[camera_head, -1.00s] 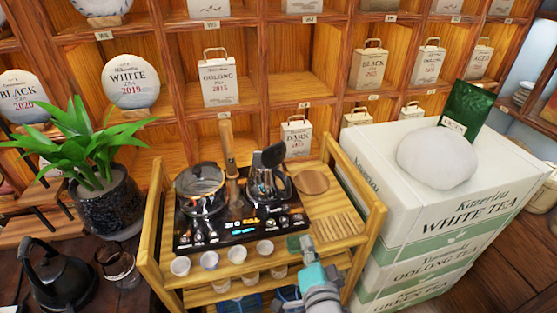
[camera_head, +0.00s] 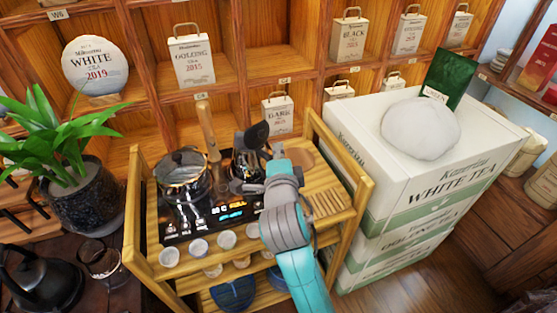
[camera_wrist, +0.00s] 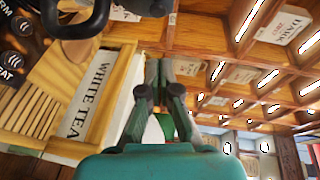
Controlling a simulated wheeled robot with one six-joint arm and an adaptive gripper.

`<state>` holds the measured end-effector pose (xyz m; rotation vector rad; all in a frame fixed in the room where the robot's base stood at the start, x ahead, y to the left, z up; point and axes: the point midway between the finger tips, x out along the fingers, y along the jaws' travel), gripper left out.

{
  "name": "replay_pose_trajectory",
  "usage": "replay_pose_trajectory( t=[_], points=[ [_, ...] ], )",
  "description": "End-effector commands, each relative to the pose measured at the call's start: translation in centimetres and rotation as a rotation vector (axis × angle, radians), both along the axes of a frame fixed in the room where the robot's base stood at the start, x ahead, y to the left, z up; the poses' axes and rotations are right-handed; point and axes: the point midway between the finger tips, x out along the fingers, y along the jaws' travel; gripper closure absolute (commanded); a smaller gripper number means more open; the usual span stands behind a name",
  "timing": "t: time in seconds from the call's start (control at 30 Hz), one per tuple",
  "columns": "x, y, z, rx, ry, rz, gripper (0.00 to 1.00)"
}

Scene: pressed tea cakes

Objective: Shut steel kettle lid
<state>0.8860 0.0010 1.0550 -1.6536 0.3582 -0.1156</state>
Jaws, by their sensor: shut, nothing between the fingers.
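The steel kettle (camera_head: 246,168) stands on the right side of the black cooktop (camera_head: 205,222) on the wooden cart. Its dark lid (camera_head: 251,137) is raised, standing tilted up above the body. My gripper (camera_head: 279,152) is just right of the kettle in the head view, and my arm covers part of the kettle's right side. The fingers are hard to make out there. In the wrist view my gripper (camera_wrist: 160,68) is shut and empty. A dark looped part, which looks like the kettle's handle (camera_wrist: 98,22), shows at the upper left there, apart from the fingers.
A glass-sided pot (camera_head: 183,175) with a wooden handle stands left of the kettle. Several small cups (camera_head: 226,239) line the cart's front. The slatted board (camera_head: 328,201) lies on the right. White tea cartons (camera_head: 350,190) stand close beyond the cart's right rail.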

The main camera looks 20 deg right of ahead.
Motion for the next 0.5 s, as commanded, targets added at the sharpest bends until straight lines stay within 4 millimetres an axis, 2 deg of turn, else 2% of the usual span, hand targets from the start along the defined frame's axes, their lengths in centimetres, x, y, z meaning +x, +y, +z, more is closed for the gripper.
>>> replay_pose_trajectory(
  t=[0.2,0.3,0.5],
  points=[
    [3.8,-1.2,-0.5,0.000,0.001,-0.001,1.00],
    [5.1,-0.2,-0.8,0.000,0.001,0.002,1.00],
    [6.6,0.6,-1.2,-0.001,0.000,0.001,1.00]
  ],
)
